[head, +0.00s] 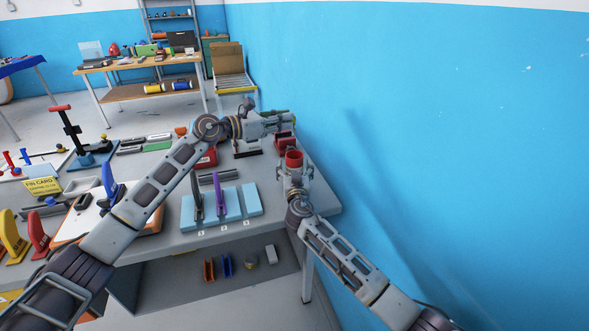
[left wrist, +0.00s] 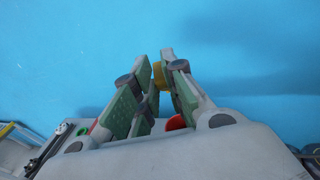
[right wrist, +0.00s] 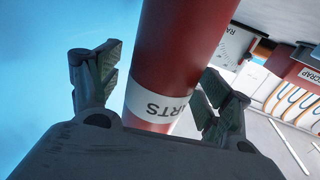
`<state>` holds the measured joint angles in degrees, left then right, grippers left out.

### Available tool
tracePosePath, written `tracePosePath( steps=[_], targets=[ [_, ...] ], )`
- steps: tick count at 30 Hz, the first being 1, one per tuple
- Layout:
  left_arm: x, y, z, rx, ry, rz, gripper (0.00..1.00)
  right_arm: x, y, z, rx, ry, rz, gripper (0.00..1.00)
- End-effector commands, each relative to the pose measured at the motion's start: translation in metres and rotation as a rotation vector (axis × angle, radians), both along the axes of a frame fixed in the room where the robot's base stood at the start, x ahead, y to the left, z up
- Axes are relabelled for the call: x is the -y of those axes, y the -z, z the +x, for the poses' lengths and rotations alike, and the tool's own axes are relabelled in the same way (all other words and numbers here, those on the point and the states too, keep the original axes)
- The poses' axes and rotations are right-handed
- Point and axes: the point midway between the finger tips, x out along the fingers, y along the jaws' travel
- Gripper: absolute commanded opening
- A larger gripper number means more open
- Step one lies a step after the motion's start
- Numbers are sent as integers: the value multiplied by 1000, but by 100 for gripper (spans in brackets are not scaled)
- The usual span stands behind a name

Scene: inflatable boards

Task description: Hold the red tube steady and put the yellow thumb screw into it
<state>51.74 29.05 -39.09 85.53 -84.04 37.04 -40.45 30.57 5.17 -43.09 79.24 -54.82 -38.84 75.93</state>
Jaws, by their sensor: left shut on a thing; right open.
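The red tube (head: 293,158) stands at the table's right end. In the right wrist view the red tube (right wrist: 185,50) carries a white band with dark letters. My right gripper (right wrist: 157,90) is open, one finger on each side of the tube, with gaps visible. My left gripper (head: 288,120) is above and behind the tube in the head view. In the left wrist view it is shut on the yellow thumb screw (left wrist: 159,74), partly hidden by the fingertips. A red round edge (left wrist: 175,122), apparently the tube's, shows below the fingers.
A blue wall (head: 420,120) is close on the right. Light blue boards (head: 220,208) with upright grey and purple pieces lie on the table (head: 290,215) left of the tube.

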Motion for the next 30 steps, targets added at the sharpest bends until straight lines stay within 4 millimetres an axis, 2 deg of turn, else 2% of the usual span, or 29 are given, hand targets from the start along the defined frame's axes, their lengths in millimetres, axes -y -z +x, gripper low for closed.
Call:
tracePosePath(
  steps=[6, 18, 30],
  targets=[
    [0, 0, 0, 0, 0, 0, 2, 0, 0, 0, 0, 0, 0, 78],
    [0, 0, 0, 0, 0, 0, 2, 0, 0, 0, 0, 0, 0, 29],
    [0, 10, 0, -1, 0, -1, 2, 0, 0, 0, 0, 0, 0, 29]
  ],
)
